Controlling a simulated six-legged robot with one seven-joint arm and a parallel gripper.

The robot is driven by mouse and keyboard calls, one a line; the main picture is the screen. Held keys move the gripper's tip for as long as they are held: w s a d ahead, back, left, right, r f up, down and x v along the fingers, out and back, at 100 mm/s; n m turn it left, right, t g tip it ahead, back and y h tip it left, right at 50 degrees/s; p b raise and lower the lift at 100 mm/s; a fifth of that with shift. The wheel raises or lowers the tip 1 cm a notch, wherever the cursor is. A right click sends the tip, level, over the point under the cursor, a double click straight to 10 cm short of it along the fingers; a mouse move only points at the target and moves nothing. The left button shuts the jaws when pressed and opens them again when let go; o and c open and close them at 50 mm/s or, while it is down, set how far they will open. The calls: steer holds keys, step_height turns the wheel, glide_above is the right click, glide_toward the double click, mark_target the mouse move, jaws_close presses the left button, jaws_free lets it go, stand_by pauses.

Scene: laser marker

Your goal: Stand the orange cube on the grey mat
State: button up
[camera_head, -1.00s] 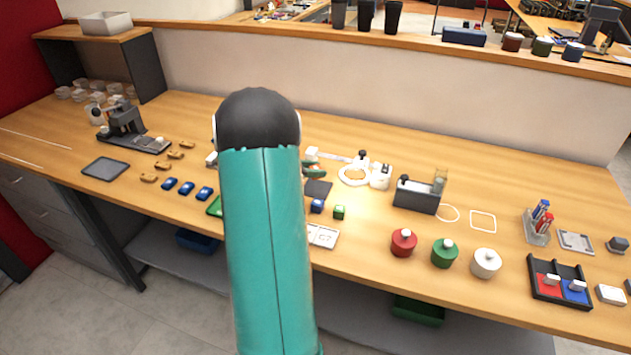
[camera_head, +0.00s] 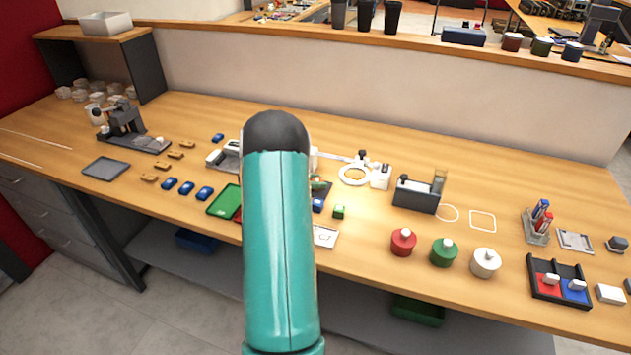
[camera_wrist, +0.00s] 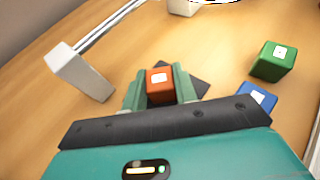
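The orange cube (camera_wrist: 160,89), with a pale square mark on its top, sits between my gripper's (camera_wrist: 160,90) two teal fingers in the wrist view. The fingers appear closed against its sides. The dark grey mat (camera_wrist: 201,86) shows behind and to the right of the cube, partly covered by it and the right finger. I cannot tell whether the cube touches the mat or hangs above it. In the head view my gripper (camera_head: 318,183) is over the mat (camera_head: 327,188), and my arm hides part of it.
A blue cube (camera_head: 318,205) and a green cube (camera_head: 339,212) stand just in front of the mat. A white upright block (camera_wrist: 83,75) stands left of my gripper in the wrist view. A white ring (camera_head: 354,175) lies behind and right.

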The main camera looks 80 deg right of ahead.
steer(key=o, duration=0.4)
steer(key=shift+o, duration=0.2)
